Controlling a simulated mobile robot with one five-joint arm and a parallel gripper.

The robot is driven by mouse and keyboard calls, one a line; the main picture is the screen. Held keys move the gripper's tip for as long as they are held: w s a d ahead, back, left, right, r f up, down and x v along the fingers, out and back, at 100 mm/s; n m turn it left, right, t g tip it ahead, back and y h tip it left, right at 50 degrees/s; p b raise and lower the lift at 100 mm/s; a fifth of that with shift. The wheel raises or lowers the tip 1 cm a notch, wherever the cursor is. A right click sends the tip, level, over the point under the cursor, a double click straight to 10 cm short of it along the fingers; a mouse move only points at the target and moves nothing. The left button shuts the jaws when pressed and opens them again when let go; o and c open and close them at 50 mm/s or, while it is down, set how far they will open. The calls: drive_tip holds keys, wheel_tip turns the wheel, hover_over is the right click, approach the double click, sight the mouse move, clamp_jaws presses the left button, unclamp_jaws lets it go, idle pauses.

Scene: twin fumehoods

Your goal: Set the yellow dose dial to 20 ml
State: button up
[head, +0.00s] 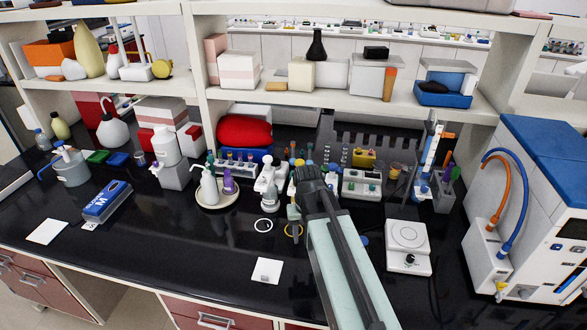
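My arm reaches in from the bottom right of centre over the black bench, and my gripper (308,176) is at its far end among small bottles and racks. The gripper is dark and seen from behind, so I cannot tell whether its fingers are open or shut. I cannot make out a dose dial with readable marks. A yellow round part (163,69) is on the upper left shelf, beside a white stand.
A white dispenser-like device (268,187) stands left of my gripper. A balance (407,246) is at the right, before a blue and white machine (535,215). A white card (267,270) lies in front. The front left bench is mostly clear. Shelf uprights stand behind.

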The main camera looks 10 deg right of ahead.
drive_tip(key=w+r+m+p, duration=0.1)
drive_tip(key=w+r+p, duration=0.3)
drive_tip(key=w+r, duration=0.1)
drive_tip(key=w+r+p, duration=0.5)
drive_tip(key=w+r, duration=0.1)
drive_tip(key=r, duration=0.1)
drive_tip(key=w+r+m+p, duration=0.1)
drive_tip(key=w+r+p, duration=0.4)
drive_tip(key=w, duration=0.1)
drive_tip(key=shift+d+r+m, duration=0.3)
drive_tip(key=shift+d+r, duration=0.05)
drive_tip(key=shift+r, duration=0.05)
drive_tip(key=shift+w+r, duration=0.1)
drive_tip(key=shift+w, duration=0.2)
wheel_tip(320, 180, down, 8)
drive_tip(key=b, duration=0.8)
drive_tip(key=shift+f, duration=0.2)
drive_tip(key=shift+r, duration=0.1)
drive_tip(key=shift+s, duration=0.1)
clamp_jaws()
drive_tip(key=shift+a, duration=0.15)
